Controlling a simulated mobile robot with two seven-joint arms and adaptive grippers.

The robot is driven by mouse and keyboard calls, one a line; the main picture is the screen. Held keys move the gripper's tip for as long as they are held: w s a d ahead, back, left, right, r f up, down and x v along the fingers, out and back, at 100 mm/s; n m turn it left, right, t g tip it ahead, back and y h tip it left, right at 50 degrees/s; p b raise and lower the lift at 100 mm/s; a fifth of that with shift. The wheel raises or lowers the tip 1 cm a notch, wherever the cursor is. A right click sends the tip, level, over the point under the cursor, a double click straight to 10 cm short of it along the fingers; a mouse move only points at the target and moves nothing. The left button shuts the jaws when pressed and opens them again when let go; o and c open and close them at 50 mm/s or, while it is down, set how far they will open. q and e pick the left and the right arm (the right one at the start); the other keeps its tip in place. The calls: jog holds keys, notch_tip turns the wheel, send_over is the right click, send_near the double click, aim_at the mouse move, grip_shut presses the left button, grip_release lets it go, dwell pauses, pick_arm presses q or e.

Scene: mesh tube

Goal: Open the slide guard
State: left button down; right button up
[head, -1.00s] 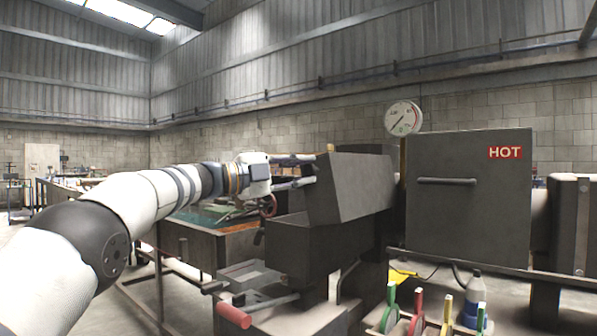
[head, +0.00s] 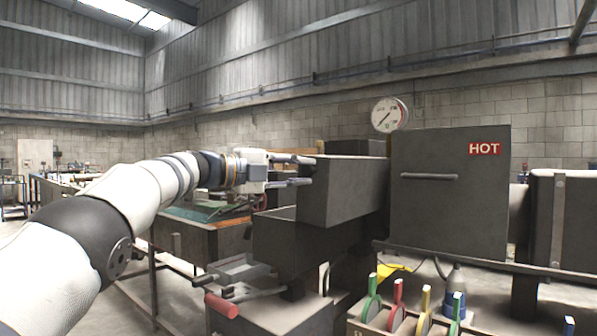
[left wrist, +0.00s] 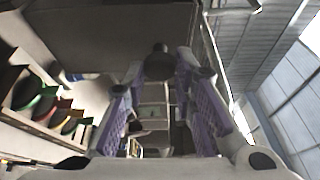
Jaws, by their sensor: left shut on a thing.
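The slide guard (head: 350,192) looks to be the dark grey box-shaped cover above a dark trough (head: 275,240), left of the panel marked HOT. My left gripper (head: 308,170) is at the guard's left end, its two fingers pointing right. In the left wrist view its fingers (left wrist: 160,70) stand on either side of a dark round knob (left wrist: 157,64), and I take it as shut on that knob. In the head view the knob is hidden by the fingers and the guard. My right gripper is not in view.
A dark panel marked HOT (head: 450,215) with a bar handle stands right of the guard, a dial gauge (head: 390,114) behind it. A red-ended lever (head: 221,305) juts out below. Several coloured handles (head: 397,296) and a bottle (head: 455,290) are at front right.

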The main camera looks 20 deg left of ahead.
pick_arm(q)
jog(key=shift+r, duration=0.2)
jog(key=c, duration=1.4)
grip_release()
jog(key=shift+f, duration=0.1)
jog(key=shift+o, duration=0.2)
jog(key=v, duration=1.2)
